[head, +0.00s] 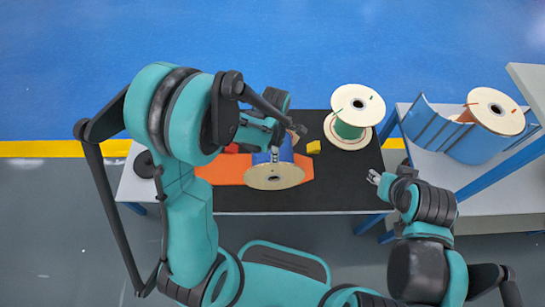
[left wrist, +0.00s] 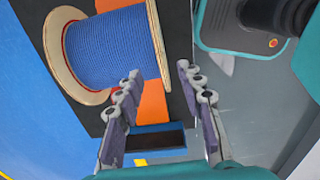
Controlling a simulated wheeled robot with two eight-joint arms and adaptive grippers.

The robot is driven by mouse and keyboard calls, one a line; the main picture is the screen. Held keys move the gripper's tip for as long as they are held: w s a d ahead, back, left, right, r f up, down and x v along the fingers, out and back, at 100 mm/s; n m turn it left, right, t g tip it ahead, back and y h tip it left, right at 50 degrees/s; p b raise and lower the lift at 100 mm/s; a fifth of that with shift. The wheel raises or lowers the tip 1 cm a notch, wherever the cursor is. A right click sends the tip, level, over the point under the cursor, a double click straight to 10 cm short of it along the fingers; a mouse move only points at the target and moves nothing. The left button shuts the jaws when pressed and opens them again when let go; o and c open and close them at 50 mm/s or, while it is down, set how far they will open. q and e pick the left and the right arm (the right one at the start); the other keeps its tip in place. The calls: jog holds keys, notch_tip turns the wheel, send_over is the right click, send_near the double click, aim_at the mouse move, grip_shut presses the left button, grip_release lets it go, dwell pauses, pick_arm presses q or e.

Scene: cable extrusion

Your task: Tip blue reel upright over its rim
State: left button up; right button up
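The blue reel (head: 262,158) has pale round flanges and blue cable wound between them. It lies on its side on the orange piece (head: 222,171) on the black table top, one flange facing the front. The left wrist view shows its blue winding (left wrist: 105,45) side-on. My left gripper (head: 275,153) is at the reel. In the left wrist view its fingers (left wrist: 158,68) are apart, with a flange edge (left wrist: 157,35) between them in the picture; contact cannot be told. My right gripper (head: 373,177) is empty at the table's right edge, its small fingertips looking apart.
A reel with green cable (head: 348,130) stands upright at the table's back right. A small yellow block (head: 314,147) lies near the blue reel. A side table at right holds a blue curved holder (head: 440,130) and another pale-flanged reel (head: 496,111). The table's front right is clear.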

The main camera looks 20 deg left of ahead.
pick_arm(q)
notch_tip(320, 180, down, 10)
jog(key=b, duration=0.7)
jog(key=shift+b, duration=0.35)
jog(key=shift+f, duration=0.1)
grip_shut()
